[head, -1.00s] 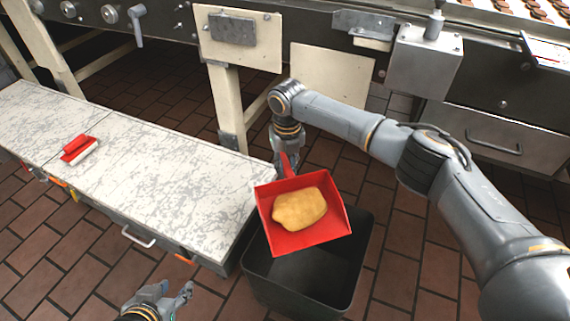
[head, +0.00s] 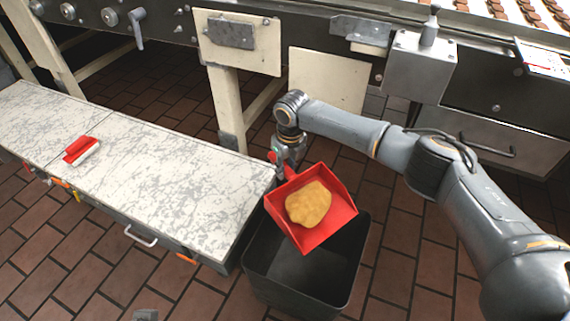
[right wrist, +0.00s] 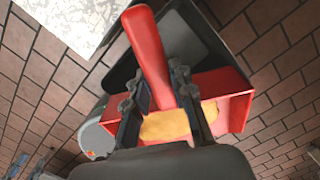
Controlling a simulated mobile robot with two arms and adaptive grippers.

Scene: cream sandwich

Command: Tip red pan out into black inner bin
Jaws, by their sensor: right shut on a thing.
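The red pan (head: 338,212) is held over the black bin (head: 300,268) in the head view. A tan dough-like lump (head: 308,203) lies in the pan. My right gripper (head: 284,168) is shut on the pan's red handle, which also shows between the fingers in the right wrist view (right wrist: 152,60). The pan looks tilted, its open side toward the lower left in the head view. The part of the bin's inside that shows is dark; the pan hides some of its back. Only a grey sliver of my left gripper (head: 146,314) shows at the bottom edge.
The conveyor machine (head: 400,70) runs along the back. Brown tiled floor is free right of the bin.

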